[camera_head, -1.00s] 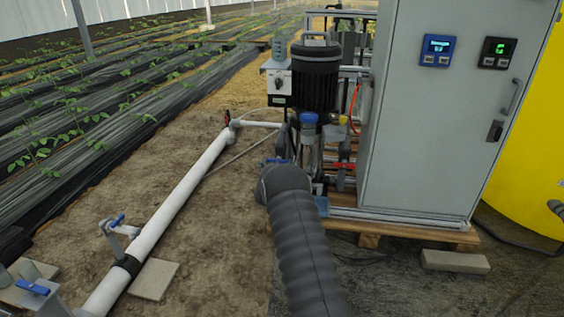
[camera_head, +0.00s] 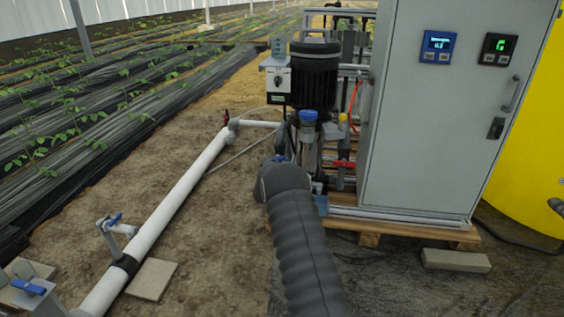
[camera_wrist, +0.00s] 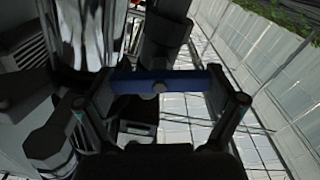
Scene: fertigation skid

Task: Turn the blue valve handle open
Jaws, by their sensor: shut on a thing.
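The blue valve handle (camera_wrist: 158,83) lies crosswise in the wrist view, with a round bolt at its middle. My gripper (camera_wrist: 163,86) has one finger at each end of the handle and is shut on it. The grey valve body (camera_wrist: 165,38) shows behind the handle. In the head view, only a small blue piece of the handle (camera_head: 280,158) shows beside the pump pipework. My dark ribbed arm hides the gripper and most of the valve there.
The pump (camera_head: 314,75) and grey cabinet (camera_head: 450,120) stand close behind and right of the valve. A red handle (camera_head: 343,164) is nearby. Other blue-handled valves (camera_head: 115,219) (camera_head: 30,286) sit along the white pipe (camera_head: 180,195) at left. Bare soil lies between.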

